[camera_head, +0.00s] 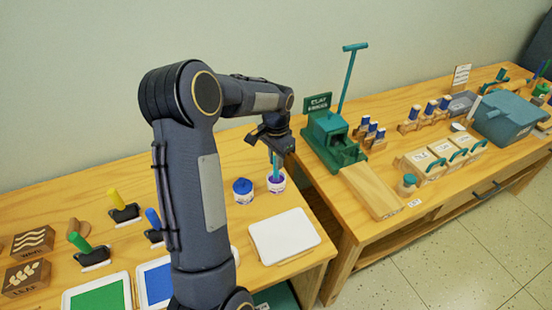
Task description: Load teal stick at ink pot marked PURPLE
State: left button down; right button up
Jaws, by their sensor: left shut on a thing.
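My left gripper (275,156) points down at the right end of the near table and is shut on a teal stick (275,170). The stick stands upright, with its lower end at the mouth of a small white pot with purple ink (277,188). I cannot tell how deep its tip is. The pot's label is too small to read. A similar pot with blue ink (243,196) stands just to the left. My right gripper is not in view.
A white tray (285,238) lies in front of the pots. Green (98,299) and blue pads, handled tools and carved wooden blocks (27,277) are at the left. A green press (328,138) stands on the right table, past a gap.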

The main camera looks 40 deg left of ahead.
pick_arm(q)
jog(key=shift+r+p, duration=2.45)
jog(key=shift+r, duration=0.95)
jog(key=shift+f, duration=0.1)
